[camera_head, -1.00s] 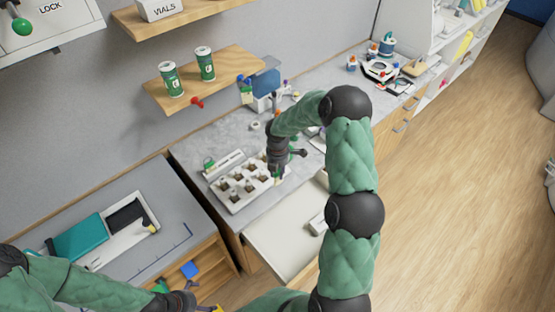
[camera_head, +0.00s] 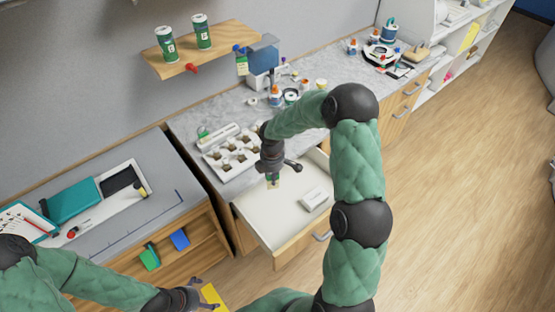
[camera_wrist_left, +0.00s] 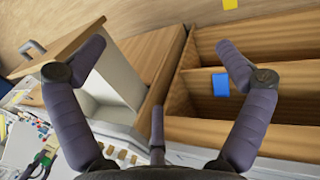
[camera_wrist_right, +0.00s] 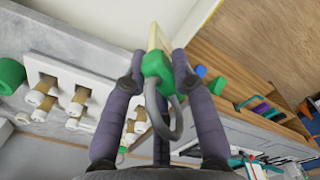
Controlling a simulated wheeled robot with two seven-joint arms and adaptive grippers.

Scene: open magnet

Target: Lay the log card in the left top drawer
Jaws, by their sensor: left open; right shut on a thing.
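In the head view the card (camera_head: 272,183) hangs below the fingertips, over the left part of an open white-lined drawer (camera_head: 265,219). I cannot tell whether it touches the drawer floor. The drawer is pulled out from under the grey bench, at its left end. My left gripper (camera_head: 207,292) is open and empty at the bottom of the head view, with both fingers (camera_wrist_left: 163,55) spread in the left wrist view.
A white box (camera_head: 316,197) lies in the drawer's right part. A socketed white tray (camera_head: 230,152) stands on the bench behind. Wooden compartments with a green tag (camera_head: 150,258) and a blue tag (camera_head: 180,239) stand at left. My right forearm passes close beside the drawer.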

